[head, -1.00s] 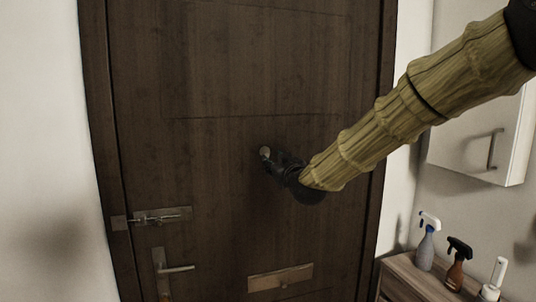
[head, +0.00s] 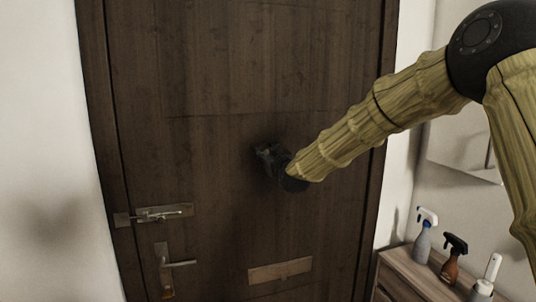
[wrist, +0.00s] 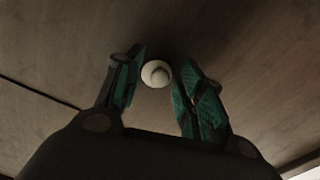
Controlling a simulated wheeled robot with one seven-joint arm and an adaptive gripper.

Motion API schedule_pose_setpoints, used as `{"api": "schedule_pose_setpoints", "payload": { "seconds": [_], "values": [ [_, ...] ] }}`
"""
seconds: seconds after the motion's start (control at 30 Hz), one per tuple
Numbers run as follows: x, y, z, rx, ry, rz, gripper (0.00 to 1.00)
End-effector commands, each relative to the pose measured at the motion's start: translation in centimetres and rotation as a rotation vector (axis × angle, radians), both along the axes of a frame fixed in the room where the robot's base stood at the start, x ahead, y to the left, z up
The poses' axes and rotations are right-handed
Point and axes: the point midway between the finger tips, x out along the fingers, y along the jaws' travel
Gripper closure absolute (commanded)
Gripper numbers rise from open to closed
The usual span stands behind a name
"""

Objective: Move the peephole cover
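The peephole cover (wrist: 157,73) is a small pale round piece with a rounder middle on the dark wooden door (head: 215,75). It shows in the wrist view between the tips of my gripper (wrist: 162,62). The fingers with green pads are apart, one on each side of it, with narrow gaps; I cannot tell whether either touches it. In the head view my gripper (head: 265,152) is close to the door's middle and hides the cover.
The door has a slide bolt (head: 165,212), a lever handle (head: 180,264) and a mail slot plate (head: 280,271). At right, a wooden cabinet (head: 405,268) holds a grey spray bottle (head: 423,243) and a brown one (head: 450,268). A white wall cabinet (head: 460,148) hangs above.

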Motion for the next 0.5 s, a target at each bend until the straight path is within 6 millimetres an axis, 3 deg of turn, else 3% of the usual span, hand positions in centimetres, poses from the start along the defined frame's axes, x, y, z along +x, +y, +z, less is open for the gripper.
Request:
{"api": "schedule_pose_setpoints", "payload": {
  "seconds": [0.07, 0.27, 0.5],
  "values": [
    [-0.01, 0.01, 0.00, 0.000, 0.000, 0.000, 0.63],
    [-0.02, 0.00, 0.00, 0.000, 0.000, 0.000, 0.99],
    [-0.03, 0.01, -0.05, 0.004, 0.001, 0.000, 1.00]
  ]
}}
